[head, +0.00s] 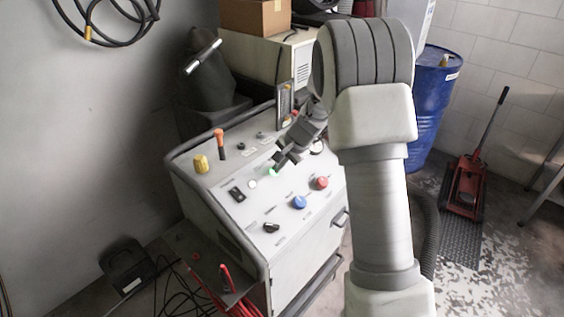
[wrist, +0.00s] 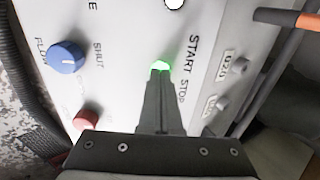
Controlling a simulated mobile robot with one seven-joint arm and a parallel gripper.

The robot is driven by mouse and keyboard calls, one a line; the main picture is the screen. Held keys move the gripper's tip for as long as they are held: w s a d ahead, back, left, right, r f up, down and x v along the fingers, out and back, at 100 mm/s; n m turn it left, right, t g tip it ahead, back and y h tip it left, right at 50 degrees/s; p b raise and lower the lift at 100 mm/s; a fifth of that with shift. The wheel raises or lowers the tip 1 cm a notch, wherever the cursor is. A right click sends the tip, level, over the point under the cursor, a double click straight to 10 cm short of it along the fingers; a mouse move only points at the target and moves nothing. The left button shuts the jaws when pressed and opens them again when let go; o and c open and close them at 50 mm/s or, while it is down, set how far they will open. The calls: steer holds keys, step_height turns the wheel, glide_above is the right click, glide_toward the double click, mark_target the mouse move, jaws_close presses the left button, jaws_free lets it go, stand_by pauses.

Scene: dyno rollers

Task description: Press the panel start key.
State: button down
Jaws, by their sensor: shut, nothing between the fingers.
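The control panel (head: 232,208) is the sloped white top of a cabinet. A lit green button (wrist: 160,66) sits on it, beside the printed words START and STOP in the wrist view. In the head view the green button (head: 271,171) shows just below my gripper's tip. My gripper (head: 277,164) is shut and empty. In the wrist view my gripper's fingertips (wrist: 158,76) overlap the lower edge of the green button. I cannot tell whether they touch it. A white round button (head: 253,184) lies to the left of the green one.
A blue knob (head: 299,202) and a red knob (head: 321,183) stand on the panel nearby. A blue barrel (head: 428,100) stands behind my arm.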

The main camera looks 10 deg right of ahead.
steer(key=shift+f, duration=0.1)
steer(key=shift+w+a+f+b, duration=0.2)
steer(key=shift+a+f+b, duration=0.05)
steer(key=shift+f+b, duration=0.4)
steer(key=shift+s+a, duration=0.1)
steer(key=shift+r+p, duration=0.5)
steer(key=p+v, duration=0.2)
steer(key=v, duration=1.2)
steer(key=shift+d, duration=0.2)
steer(key=shift+f, duration=0.1)
